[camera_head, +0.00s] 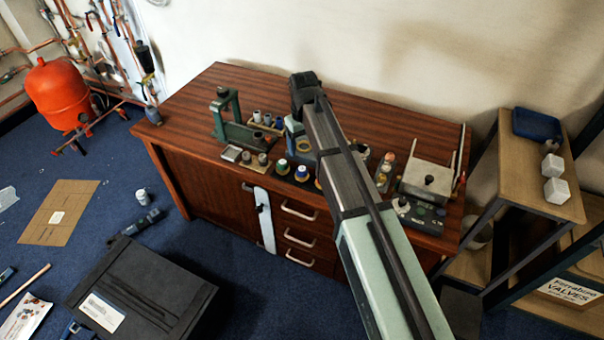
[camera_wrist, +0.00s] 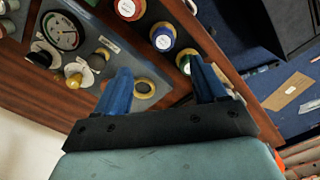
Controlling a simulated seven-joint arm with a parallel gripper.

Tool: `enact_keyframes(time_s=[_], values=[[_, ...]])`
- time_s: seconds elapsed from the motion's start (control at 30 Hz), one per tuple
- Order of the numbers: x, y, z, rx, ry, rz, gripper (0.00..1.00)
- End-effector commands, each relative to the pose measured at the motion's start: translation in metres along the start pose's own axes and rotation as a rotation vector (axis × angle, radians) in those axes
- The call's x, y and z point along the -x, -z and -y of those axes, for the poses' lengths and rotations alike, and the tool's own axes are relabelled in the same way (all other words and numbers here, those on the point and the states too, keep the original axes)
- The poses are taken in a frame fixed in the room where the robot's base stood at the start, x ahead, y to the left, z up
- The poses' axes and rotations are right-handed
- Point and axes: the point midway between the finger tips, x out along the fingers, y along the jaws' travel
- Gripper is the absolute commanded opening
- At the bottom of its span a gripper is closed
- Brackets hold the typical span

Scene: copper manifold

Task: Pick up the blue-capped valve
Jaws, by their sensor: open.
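The blue-capped valve (camera_head: 301,172) stands upright on a small dark holder at the front of the wooden bench, between a green-capped valve (camera_head: 282,166) and another partly hidden by my arm. In the wrist view the blue cap (camera_wrist: 162,38) sits beyond my fingertips, between a red-capped valve (camera_wrist: 128,8) and a green-capped one (camera_wrist: 186,62). My gripper (camera_wrist: 160,68) is open, with two blue fingers apart and nothing gripped. The blue valve is apart from both fingers. My arm largely hides the gripper in the head view.
A round gauge (camera_wrist: 62,32) and a yellow-ringed socket (camera_wrist: 145,88) are on a panel near my fingers. A green press-like frame (camera_head: 226,116) stands left of the valves. A metal box (camera_head: 427,181) stands at right.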

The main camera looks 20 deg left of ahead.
Motion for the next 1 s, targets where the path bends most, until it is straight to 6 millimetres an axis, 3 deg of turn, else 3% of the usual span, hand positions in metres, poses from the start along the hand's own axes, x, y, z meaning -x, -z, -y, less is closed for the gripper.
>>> enact_keyframes(time_s=[0.3, 0.67, 1.0], values=[[-0.049, -0.001, 0.000, -0.001, 0.002, 0.001, 0.71], [-0.065, -0.001, 0.001, -0.002, 0.002, 0.000, 0.71], [-0.103, -0.003, 0.006, -0.001, 0.002, 0.002, 0.71]])
